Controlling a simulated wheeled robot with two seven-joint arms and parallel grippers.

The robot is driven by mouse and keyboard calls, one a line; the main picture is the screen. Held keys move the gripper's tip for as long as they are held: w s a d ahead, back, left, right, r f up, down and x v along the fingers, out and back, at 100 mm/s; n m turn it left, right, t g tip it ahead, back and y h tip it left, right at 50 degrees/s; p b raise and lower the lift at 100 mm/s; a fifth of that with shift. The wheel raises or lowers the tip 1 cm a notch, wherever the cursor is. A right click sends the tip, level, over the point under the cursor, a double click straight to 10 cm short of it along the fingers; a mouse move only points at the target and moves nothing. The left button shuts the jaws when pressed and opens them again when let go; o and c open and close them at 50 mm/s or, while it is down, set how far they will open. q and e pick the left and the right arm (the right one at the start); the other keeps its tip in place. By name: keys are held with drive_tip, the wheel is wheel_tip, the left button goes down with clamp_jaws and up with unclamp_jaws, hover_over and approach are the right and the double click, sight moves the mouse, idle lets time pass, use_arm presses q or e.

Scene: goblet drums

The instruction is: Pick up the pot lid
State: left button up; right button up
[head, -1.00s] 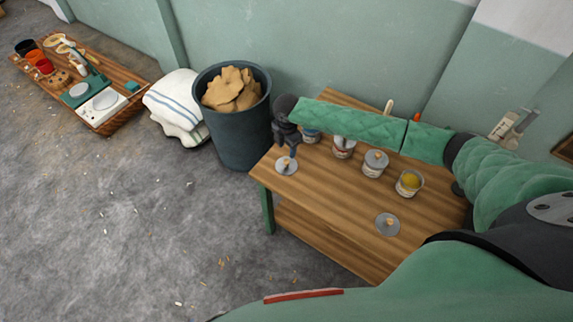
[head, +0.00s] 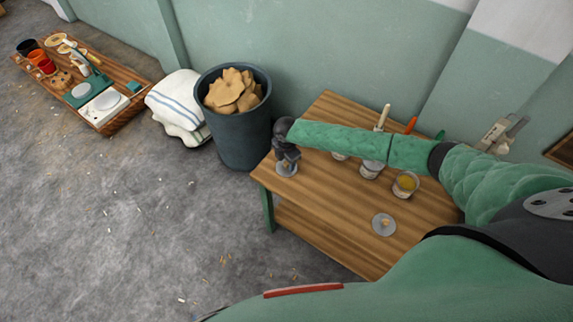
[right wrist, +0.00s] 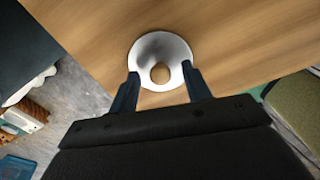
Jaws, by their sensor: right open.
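A round grey metal pot lid (head: 287,170) with a small wooden knob lies flat at the left corner of the wooden table (head: 330,235). In the right wrist view the lid (right wrist: 165,50) shows between the fingertips, with its knob (right wrist: 160,73) centred between them. My right gripper (head: 287,160) is open just above this lid; in the right wrist view its two fingers (right wrist: 160,83) stand apart on either side of the knob. A second grey lid (head: 384,225) with a knob lies near the table's front edge. My left gripper is not in view.
A glass pot (head: 405,184) with yellow contents and another pot (head: 370,171) stand behind the second lid, partly under my arm. A dark bin (head: 238,135) stands left of the table.

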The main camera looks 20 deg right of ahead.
drive_tip(key=shift+f, duration=0.1)
clamp_jaws()
idle(0.3)
